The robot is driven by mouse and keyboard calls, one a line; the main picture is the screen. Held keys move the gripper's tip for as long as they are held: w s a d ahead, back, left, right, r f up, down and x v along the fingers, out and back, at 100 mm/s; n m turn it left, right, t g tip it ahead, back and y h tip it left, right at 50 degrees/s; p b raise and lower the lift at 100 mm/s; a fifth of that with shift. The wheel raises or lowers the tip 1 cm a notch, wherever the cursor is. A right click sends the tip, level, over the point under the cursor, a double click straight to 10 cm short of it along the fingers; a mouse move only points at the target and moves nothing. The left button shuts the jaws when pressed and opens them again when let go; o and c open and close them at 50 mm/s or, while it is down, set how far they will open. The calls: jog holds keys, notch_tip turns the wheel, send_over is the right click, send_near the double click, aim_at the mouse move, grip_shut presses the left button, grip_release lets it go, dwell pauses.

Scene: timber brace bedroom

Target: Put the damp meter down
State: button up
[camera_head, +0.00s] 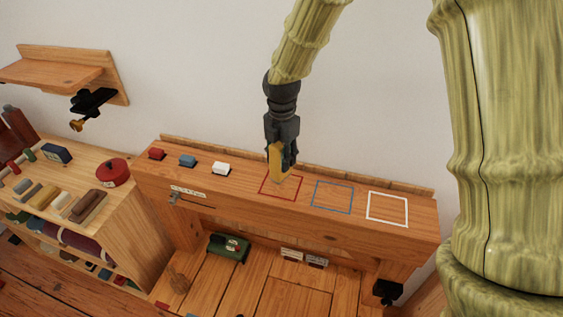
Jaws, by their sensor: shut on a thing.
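My gripper (282,150) points down over the wooden beam-like bench and is shut on a yellow, upright object, which I take to be the damp meter (275,162). The dark fingers hide part of the meter. Its lower end is at the red outlined square (268,190) on the bench top (248,183). I cannot tell whether it touches the wood. A blue outlined square (333,196) and a white outlined square (387,209) lie to the right of the red one.
A shelf unit (128,205) at left holds a round red container (113,172) and several small items. A green item (229,247) lies below the bench. The blue and white squares are empty.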

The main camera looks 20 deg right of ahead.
jog(key=shift+w+f+p, duration=0.1)
jog(key=shift+f+p, duration=0.75)
jog(key=shift+f, duration=0.9)
jog(key=shift+f, duration=0.15)
jog(key=o, duration=1.1)
notch_tip(320, 180, up, 12)
jog(key=b, duration=0.4)
jog(key=shift+r, duration=0.2)
jog(key=shift+f, duration=0.1)
